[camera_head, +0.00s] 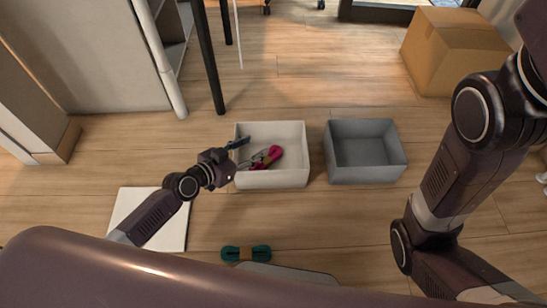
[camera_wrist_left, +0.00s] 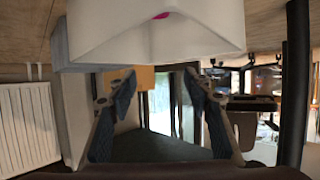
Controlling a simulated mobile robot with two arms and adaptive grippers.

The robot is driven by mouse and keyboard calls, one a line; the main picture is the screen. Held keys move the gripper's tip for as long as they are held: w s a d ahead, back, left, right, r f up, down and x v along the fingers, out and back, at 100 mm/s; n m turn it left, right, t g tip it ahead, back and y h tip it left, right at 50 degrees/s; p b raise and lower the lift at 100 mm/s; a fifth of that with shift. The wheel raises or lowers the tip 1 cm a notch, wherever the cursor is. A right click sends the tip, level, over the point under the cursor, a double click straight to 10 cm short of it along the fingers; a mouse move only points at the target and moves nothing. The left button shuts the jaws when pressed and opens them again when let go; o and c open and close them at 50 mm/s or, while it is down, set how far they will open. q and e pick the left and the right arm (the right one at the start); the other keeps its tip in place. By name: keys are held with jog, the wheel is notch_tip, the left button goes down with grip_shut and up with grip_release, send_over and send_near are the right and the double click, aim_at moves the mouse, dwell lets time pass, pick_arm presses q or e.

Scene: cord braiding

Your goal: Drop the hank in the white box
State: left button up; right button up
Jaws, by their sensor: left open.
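A magenta hank (camera_head: 275,152) with a tan-looking band shows inside the white box (camera_head: 298,178). My left gripper (camera_head: 250,152) is at the left side of the box, with its fingers apart over the opening. One finger overlaps the hank in the head view; I cannot tell whether they touch. In the left wrist view the gripper (camera_wrist_left: 160,79) is open with nothing between its fingertips. The white box (camera_wrist_left: 200,25) fills the top there, with a speck of magenta at its rim. A teal hank (camera_head: 246,254) lies on the floor in front. My right gripper is out of view.
A grey box (camera_head: 365,150), apparently empty, stands just right of the white box. A white board (camera_head: 165,232) lies under my left arm. A cardboard box (camera_head: 452,52) is at the back right. Dark posts stand behind the white box.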

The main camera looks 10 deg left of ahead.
pick_arm(q)
jog(key=v, duration=0.6)
dwell(0.3)
